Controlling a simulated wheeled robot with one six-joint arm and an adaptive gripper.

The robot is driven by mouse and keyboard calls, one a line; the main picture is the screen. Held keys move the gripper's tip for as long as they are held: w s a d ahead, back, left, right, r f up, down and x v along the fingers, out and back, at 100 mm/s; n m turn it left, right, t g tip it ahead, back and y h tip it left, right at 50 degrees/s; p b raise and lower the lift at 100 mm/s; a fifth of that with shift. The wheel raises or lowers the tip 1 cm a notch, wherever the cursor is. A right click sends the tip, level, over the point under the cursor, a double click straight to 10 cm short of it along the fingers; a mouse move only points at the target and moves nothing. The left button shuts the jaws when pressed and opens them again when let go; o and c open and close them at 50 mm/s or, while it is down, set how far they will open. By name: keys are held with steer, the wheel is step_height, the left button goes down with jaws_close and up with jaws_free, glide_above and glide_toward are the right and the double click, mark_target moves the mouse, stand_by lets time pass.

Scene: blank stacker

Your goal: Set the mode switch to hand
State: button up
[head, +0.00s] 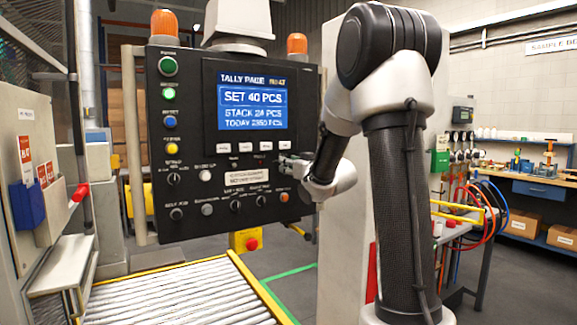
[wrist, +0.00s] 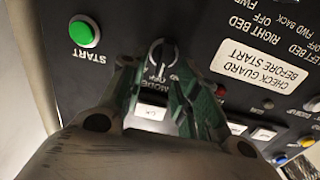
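The mode switch (wrist: 161,54) is a small dark rotary knob on a black control panel (head: 225,163). In the wrist view it sits near the middle, with the word MODE beside it and the lettering upside down. A pale mark shows on the knob, but I cannot tell which setting it points at. My gripper (wrist: 151,68) has its two green-grey fingers apart, one on each side of the knob, with nothing clearly held. I cannot tell whether they touch it. In the head view my gripper (head: 284,164) is at the panel's right part and hides the switch.
A green START button (wrist: 84,31) is left of the fingers in the wrist view. A white push-button (wrist: 151,111) lies between the fingers. A CHECK GUARD label (wrist: 260,65) and more knobs are to the right. A roller conveyor (head: 190,295) is below the panel.

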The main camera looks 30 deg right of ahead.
steer(key=shift+w, duration=0.55)
jaws_close()
steer(key=n, duration=0.6)
steer(key=a+n, duration=0.1)
steer(key=n, duration=0.1)
steer(key=shift+a+f+n, duration=0.1)
steer(key=shift+f+n, duration=0.15)
steer(key=shift+n, duration=0.15)
stand_by(0.4)
